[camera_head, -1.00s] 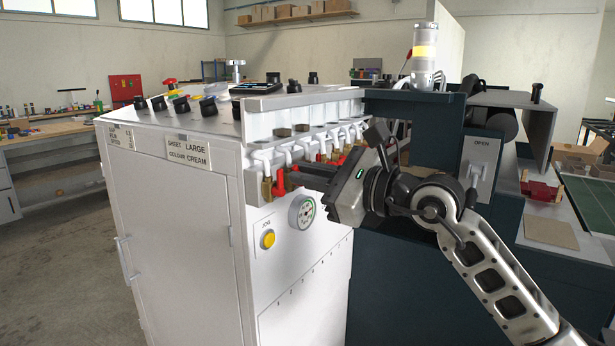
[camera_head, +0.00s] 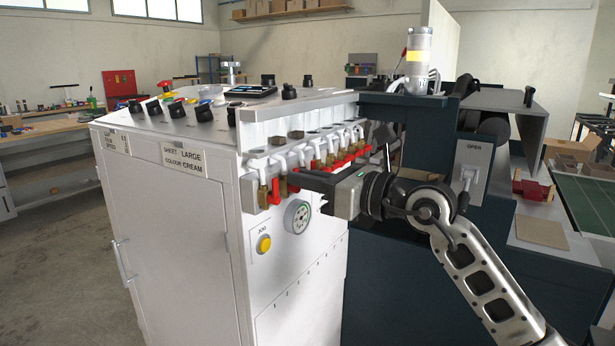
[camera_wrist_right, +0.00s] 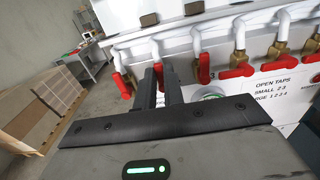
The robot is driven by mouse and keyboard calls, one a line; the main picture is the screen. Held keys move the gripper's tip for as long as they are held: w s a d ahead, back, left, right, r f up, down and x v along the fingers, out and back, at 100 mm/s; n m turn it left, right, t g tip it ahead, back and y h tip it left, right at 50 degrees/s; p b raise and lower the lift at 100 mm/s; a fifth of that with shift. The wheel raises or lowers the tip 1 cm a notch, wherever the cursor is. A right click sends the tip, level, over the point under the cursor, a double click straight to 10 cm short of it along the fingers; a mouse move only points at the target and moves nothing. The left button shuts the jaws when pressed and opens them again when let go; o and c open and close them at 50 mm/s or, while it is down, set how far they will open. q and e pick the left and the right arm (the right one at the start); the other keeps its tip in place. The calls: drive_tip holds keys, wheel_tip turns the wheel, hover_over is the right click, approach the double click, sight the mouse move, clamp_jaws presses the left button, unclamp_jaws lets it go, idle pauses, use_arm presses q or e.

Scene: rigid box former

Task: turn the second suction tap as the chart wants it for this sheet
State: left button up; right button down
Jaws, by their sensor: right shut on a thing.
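The suction taps stand in a row on the front of the white machine, brass bodies with red handles. My right gripper (camera_head: 292,181) is shut on the second tap's red handle (camera_wrist_right: 158,72), which hangs roughly downward between the fingers in the wrist view. The first tap (camera_wrist_right: 122,84) and third tap (camera_wrist_right: 203,66) flank it, handles also roughly downward. The taps further right (camera_wrist_right: 238,71) have handles lying sideways. The chart (camera_wrist_right: 275,90) reads "OPEN TAPS", small 2 3, and a partly hidden line ending 1 2 3 4. The sheet label (camera_head: 184,160) reads LARGE, CREAM. My left gripper is out of view.
A round gauge (camera_head: 297,216) and a yellow button (camera_head: 264,244) sit below the taps. Black knobs (camera_head: 204,112) stand on the sloped panel above.

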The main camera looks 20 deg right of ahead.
drive_tip(key=shift+f, duration=0.15)
drive_tip(key=c, duration=1.5)
unclamp_jaws()
drive_tip(key=shift+d, duration=0.1)
